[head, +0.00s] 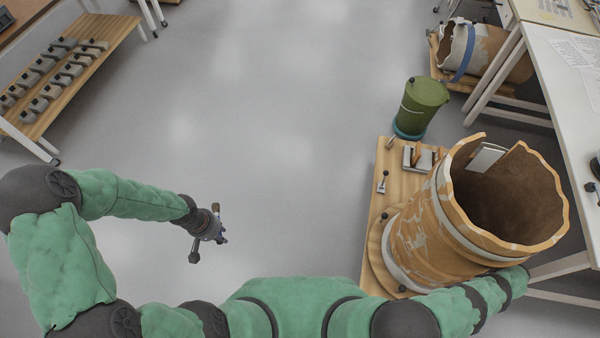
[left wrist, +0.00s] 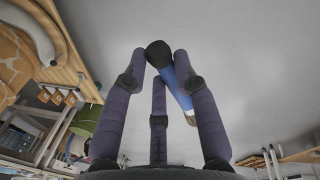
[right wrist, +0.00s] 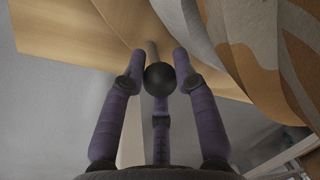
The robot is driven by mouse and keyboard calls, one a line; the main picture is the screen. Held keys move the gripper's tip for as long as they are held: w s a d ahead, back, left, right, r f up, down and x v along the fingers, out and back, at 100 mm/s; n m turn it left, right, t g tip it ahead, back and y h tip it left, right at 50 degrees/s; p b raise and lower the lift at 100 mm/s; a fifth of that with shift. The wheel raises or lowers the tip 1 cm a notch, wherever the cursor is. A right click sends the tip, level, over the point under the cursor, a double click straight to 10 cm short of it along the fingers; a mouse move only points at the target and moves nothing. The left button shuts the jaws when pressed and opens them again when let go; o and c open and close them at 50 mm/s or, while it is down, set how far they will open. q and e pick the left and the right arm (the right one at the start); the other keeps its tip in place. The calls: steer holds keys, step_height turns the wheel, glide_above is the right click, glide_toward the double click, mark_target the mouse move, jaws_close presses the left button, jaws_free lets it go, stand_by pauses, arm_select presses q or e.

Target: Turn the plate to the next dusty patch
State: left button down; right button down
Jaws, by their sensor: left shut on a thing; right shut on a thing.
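A big orange and grey patched vessel (head: 430,235), open at the top with a jagged rim, stands on a round wooden plate (head: 378,262) with dark knobs on its edge. In the right wrist view my right gripper (right wrist: 160,70) is shut on a black ball knob (right wrist: 159,78), with the vessel's wall (right wrist: 250,45) close by. In the head view the vessel hides that gripper. My left gripper (head: 214,228) is shut on a brush with a blue handle (left wrist: 182,82) and black end, held over open floor, away from the vessel.
A wooden base (head: 400,185) carries the plate and a small holder. A green bin (head: 420,105) stands behind it. A second strapped vessel (head: 475,50) lies at the back right beside a white table (head: 565,90). A low rack (head: 70,70) stands left. The middle floor is clear.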

steer(key=shift+w+d, duration=0.1)
steer(key=shift+w, duration=0.05)
stand_by(0.3)
steer(key=c, duration=0.9)
jaws_free()
steer(key=shift+c, duration=0.2)
steer(key=shift+r, duration=0.1)
steer(key=shift+d+r, duration=0.25)
steer(key=shift+r, duration=0.5)
steer(key=shift+s+r, duration=0.2)
steer(key=shift+r, duration=0.55)
step_height(320, 180, up, 8)
steer(key=s+d, duration=0.1)
steer(key=shift+s+r, duration=0.15)
steer(key=shift+r, duration=0.1)
